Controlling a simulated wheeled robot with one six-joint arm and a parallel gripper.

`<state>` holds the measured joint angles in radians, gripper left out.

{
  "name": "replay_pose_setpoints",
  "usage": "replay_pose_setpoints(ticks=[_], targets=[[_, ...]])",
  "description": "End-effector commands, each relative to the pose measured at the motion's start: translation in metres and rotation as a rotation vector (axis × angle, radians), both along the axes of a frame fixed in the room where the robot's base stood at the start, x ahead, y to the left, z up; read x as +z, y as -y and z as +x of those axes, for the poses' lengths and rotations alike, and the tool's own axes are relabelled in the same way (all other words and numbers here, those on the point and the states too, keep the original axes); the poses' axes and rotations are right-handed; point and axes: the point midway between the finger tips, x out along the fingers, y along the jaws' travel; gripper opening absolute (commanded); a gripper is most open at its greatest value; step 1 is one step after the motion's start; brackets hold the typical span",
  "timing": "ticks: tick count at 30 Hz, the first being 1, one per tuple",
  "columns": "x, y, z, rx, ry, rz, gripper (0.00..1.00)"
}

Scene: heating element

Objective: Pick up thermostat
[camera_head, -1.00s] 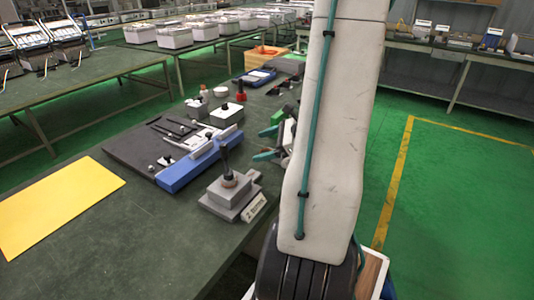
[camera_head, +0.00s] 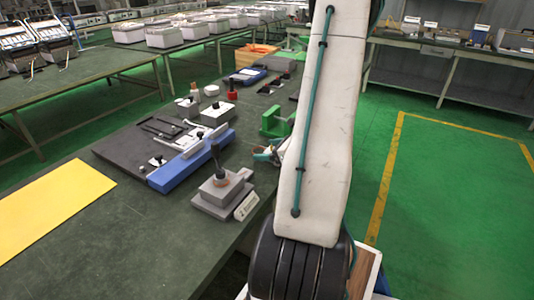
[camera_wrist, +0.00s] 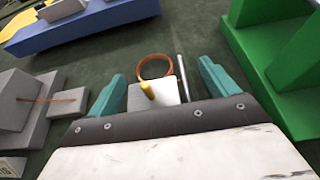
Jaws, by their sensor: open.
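In the wrist view a small pale block with an orange wire loop, a yellow tip and a silver rod, which looks like the thermostat (camera_wrist: 166,92), lies on the dark green bench. My gripper (camera_wrist: 160,72) has its two teal fingers apart, one to each side of the block. The dark palm edge hides the near part of the block, and I cannot tell whether the fingers touch it. In the head view the teal fingers of my gripper (camera_head: 266,153) show low at the bench's right side, partly behind my arm. The thermostat is not clearly visible there.
A green bracket (camera_wrist: 265,45) stands close right of my gripper. A grey stepped block with a lever (camera_head: 219,190) stands to the left. A blue fixture (camera_head: 190,165), a dark board (camera_head: 118,152) and a yellow sheet (camera_head: 55,208) lie farther left. Bare bench lies in front.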

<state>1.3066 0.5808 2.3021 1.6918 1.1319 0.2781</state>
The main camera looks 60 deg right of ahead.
Motion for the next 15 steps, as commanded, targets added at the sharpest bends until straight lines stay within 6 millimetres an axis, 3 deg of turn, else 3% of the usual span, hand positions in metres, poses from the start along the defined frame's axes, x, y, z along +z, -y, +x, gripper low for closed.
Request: replay_pose_setpoints(ticks=[6, 12, 15], targets=[[-0.0003, 0.0000, 0.0007, 0.000, 0.000, 0.000, 0.85], [-0.0003, 0.0000, 0.0006, 0.000, 0.000, 0.000, 0.34], [-0.0001, 0.0000, 0.0006, 0.000, 0.000, 0.000, 0.31]])
